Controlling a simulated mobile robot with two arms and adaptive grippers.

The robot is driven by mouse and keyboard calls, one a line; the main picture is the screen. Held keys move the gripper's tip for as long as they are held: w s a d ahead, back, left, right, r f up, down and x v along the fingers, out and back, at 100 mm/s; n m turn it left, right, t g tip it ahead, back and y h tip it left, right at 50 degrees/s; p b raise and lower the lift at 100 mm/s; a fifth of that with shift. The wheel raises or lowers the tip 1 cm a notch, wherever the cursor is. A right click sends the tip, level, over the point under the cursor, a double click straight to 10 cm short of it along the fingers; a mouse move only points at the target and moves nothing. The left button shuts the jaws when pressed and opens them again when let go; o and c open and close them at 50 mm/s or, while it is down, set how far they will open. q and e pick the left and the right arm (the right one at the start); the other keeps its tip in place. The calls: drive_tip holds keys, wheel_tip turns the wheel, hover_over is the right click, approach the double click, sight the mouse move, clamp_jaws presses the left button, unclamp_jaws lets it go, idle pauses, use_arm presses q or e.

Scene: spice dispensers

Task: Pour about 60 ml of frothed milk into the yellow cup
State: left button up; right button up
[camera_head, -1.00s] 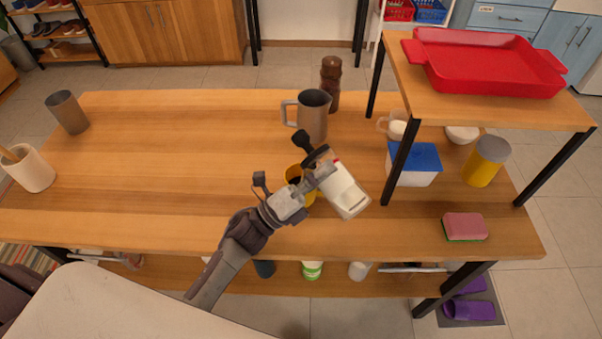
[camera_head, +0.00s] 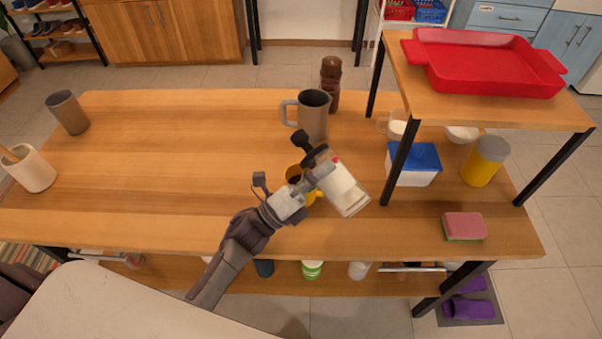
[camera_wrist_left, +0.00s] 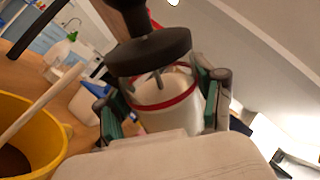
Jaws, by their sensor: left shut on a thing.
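My left gripper (camera_head: 318,180) is shut on a clear milk frother (camera_head: 343,190) with a dark lid, a black plunger knob and white milk inside. The frother is strongly tilted, its lid end up and to the left, close to the yellow cup. The wrist view shows the frother (camera_wrist_left: 170,112) with a red band between the green-padded fingers (camera_wrist_left: 160,105). The yellow cup (camera_head: 292,172) stands on the table, partly hidden by my gripper. In the wrist view the cup (camera_wrist_left: 48,135) holds dark liquid. A pale streak crosses its rim; I cannot tell what it is. My right gripper is not in view.
A grey mug (camera_head: 314,117) and brown mill (camera_head: 331,82) stand behind the cup. A raised shelf (camera_head: 480,112) with a red tray (camera_head: 485,62) is at right, above a blue-lidded box (camera_head: 413,165). A sponge (camera_head: 464,226) lies at front right. The table's left middle is clear.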

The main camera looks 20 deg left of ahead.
use_arm(q)
drive_tip(key=shift+a+r+n+t, duration=0.1)
drive_tip(key=shift+r+n+t, duration=0.1)
drive_tip(key=shift+n+t, duration=0.35)
idle(1.4)
